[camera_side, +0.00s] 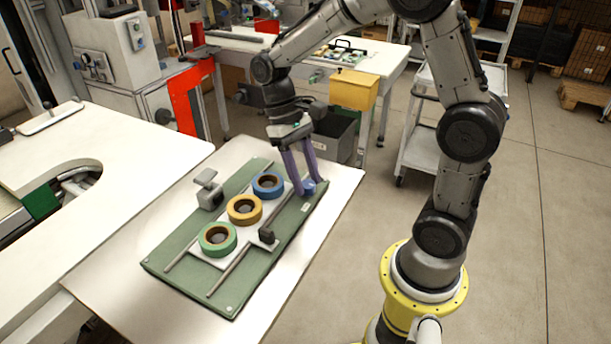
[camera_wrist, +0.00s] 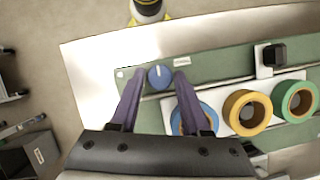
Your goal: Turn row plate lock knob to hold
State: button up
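The blue lock knob (camera_wrist: 159,77) sits on the green board (camera_wrist: 215,65), near one end, with a small white mark on its top pointing up in the wrist view. In the side view, the knob (camera_side: 308,187) is at the board's right corner, partly behind a finger. My gripper (camera_wrist: 158,74) has its purple fingers spread on either side of the knob, with a gap showing on both sides. My gripper (camera_side: 300,188) points down at the knob in the side view. The white row plate (camera_side: 224,259) carries blue (camera_side: 267,185), yellow (camera_side: 244,209) and green (camera_side: 217,239) tape reels.
A black block (camera_side: 267,236) stands beside the row plate on a rail. A grey upright fixture (camera_side: 209,190) stands on the board's other side. The blue reel is close to the right finger in the wrist view. The white table (camera_side: 130,310) is bare around the board.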

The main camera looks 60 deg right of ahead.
jog(key=shift+o, duration=1.4)
jog(key=v, duration=1.3)
jog(key=shift+w+r, duration=0.2)
jog(key=shift+r, duration=0.1)
